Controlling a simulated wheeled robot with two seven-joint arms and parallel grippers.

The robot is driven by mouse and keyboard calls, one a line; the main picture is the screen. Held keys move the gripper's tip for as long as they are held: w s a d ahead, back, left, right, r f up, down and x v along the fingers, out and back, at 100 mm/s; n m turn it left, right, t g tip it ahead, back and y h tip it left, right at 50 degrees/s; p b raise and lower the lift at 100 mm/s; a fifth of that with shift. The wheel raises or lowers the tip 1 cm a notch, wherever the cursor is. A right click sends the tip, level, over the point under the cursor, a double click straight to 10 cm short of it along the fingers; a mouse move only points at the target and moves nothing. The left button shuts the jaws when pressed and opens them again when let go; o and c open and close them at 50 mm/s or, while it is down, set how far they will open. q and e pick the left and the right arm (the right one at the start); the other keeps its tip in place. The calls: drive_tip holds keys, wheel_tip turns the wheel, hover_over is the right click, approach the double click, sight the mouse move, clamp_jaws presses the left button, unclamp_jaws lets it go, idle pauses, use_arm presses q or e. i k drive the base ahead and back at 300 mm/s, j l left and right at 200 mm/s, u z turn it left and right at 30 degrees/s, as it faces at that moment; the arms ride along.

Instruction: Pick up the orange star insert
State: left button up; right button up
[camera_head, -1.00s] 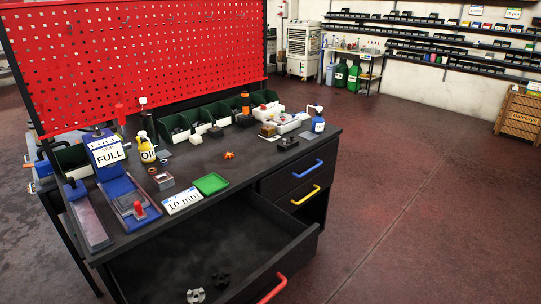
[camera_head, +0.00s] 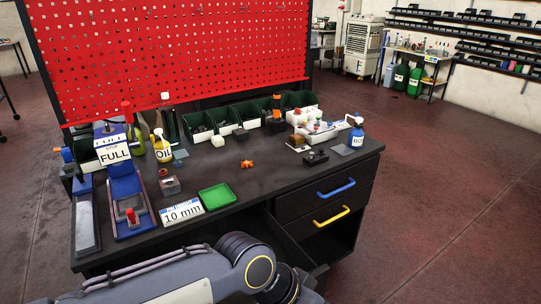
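The small orange star insert (camera_head: 247,164) lies on the black tabletop, near the middle of the bench, in the head view. Open tabletop surrounds it, and nothing touches it. One of my arms reaches in from the lower left, in front of the bench and below the tabletop edge. Its gripper is out of the frame past the bottom edge. My other gripper is not seen either.
A green tray (camera_head: 217,196) and a "10 mm" label (camera_head: 182,211) lie left of the insert. A black block (camera_head: 316,158) sits to its right. Green bins (camera_head: 243,115) line the back. A yellow oil bottle (camera_head: 162,147) and a blue bottle (camera_head: 356,136) stand upright.

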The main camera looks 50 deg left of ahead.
sight(247, 164)
drive_tip(key=i+l+u, duration=0.1)
drive_tip(key=i+u, duration=0.15)
drive_tip(key=i, duration=1.4)
drive_tip(key=i+u, duration=0.35)
drive_tip(key=i+l+u, duration=0.3)
drive_tip(key=i, duration=0.3)
drive_tip(key=i+u, duration=0.1)
drive_tip(key=u, duration=0.3)
drive_tip(key=i+u, duration=0.1)
drive_tip(key=u, duration=0.35)
drive_tip(key=i+u, duration=0.15)
drive_tip(key=u, duration=0.25)
drive_tip(key=i+u, duration=0.1)
drive_tip(key=u, duration=0.35)
drive_tip(key=l+u, duration=0.1)
drive_tip(key=u, duration=0.3)
drive_tip(key=i+l+u, duration=0.15)
drive_tip(key=u, duration=0.3)
drive_tip(key=j+u, duration=0.15)
drive_tip(key=u, duration=0.3)
drive_tip(key=i+j+u, duration=0.1)
drive_tip(key=u, duration=0.35)
drive_tip(key=i+u, duration=0.15)
drive_tip(key=u, duration=0.3)
drive_tip(key=i+j+u, duration=0.1)
drive_tip(key=u, duration=0.35)
